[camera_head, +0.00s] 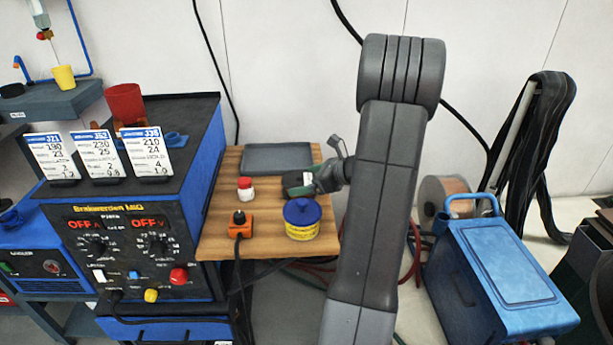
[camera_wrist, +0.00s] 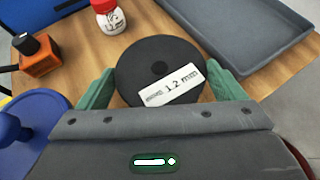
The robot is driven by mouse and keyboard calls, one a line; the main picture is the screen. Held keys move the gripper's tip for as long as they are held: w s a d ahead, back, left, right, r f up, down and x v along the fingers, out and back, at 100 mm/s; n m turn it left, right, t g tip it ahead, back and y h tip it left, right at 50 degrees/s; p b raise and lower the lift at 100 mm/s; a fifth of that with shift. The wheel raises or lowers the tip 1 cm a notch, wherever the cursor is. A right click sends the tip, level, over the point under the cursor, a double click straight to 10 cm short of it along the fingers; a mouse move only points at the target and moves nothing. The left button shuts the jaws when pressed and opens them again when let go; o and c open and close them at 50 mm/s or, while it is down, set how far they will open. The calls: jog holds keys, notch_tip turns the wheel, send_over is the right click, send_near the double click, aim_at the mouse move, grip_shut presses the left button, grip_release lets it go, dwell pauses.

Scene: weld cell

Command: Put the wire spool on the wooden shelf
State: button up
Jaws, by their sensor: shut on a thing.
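The wire spool (camera_wrist: 150,55) is a black disc with a white label reading 1.2. In the wrist view it sits between the two green fingers of my gripper (camera_wrist: 160,86), which is shut on it. In the head view my gripper (camera_head: 318,182) is over the right part of the wooden shelf (camera_head: 268,206), and the spool there is mostly hidden by the fingers. The wood shows around the spool in the wrist view. I cannot tell whether the spool touches the shelf or hangs just above it.
On the shelf are a grey tray (camera_head: 278,157) at the back, a red-capped white bottle (camera_head: 245,189), an orange block with a black knob (camera_head: 240,228), and a blue-lidded yellow tin (camera_head: 301,222). The welder (camera_head: 134,228) stands left. A blue box (camera_head: 505,275) stands right.

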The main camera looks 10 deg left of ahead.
jog(key=shift+f, duration=0.1)
jog(key=o, duration=1.7)
jog(key=shift+o, duration=0.2)
jog(key=shift+r, duration=0.3)
jog(key=v, duration=1.2)
jog(key=shift+p, duration=0.4)
jog(key=shift+f, duration=0.15)
